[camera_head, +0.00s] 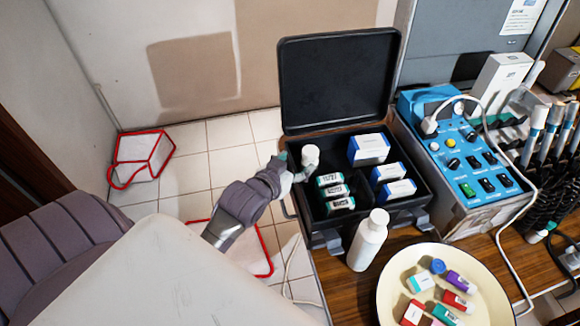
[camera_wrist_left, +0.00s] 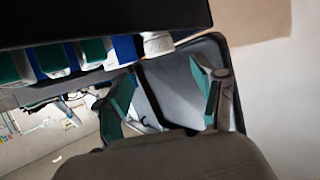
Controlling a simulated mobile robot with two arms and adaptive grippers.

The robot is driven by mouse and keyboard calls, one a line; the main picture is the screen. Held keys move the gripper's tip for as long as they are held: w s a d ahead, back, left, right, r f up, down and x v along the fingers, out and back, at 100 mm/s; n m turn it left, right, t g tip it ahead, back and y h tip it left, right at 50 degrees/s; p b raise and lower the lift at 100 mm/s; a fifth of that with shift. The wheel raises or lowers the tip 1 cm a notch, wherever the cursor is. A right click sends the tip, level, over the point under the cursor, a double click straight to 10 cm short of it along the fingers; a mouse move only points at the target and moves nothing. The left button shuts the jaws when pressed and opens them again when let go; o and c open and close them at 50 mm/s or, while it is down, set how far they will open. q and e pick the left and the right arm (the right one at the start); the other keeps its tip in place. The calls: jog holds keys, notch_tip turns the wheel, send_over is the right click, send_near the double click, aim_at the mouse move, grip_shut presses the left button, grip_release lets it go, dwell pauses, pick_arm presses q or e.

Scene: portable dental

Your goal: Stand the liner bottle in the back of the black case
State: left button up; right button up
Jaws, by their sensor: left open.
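A small white bottle (camera_head: 310,157) stands upright in the back left of the open black case (camera_head: 331,232), and I take it for the liner bottle; no label is readable. It also shows in the left wrist view (camera_wrist_left: 157,43). My left gripper (camera_head: 291,170) is just left of this bottle, at the case's left wall. Its teal-padded fingers are apart, with nothing between them in the left wrist view (camera_wrist_left: 165,95). A larger white bottle (camera_head: 368,241) stands upright on the table in front of the case. My right gripper is not in view.
Several small boxes (camera_head: 334,191) stand front left in the case, with blue-and-white boxes (camera_head: 368,149) to the right. The lid (camera_head: 338,80) stands open behind. A blue control unit (camera_head: 462,160) is to the right. A cream tray (camera_head: 390,290) holds small tubes.

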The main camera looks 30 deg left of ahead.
pick_arm(q)
jog(key=shift+v, duration=1.25)
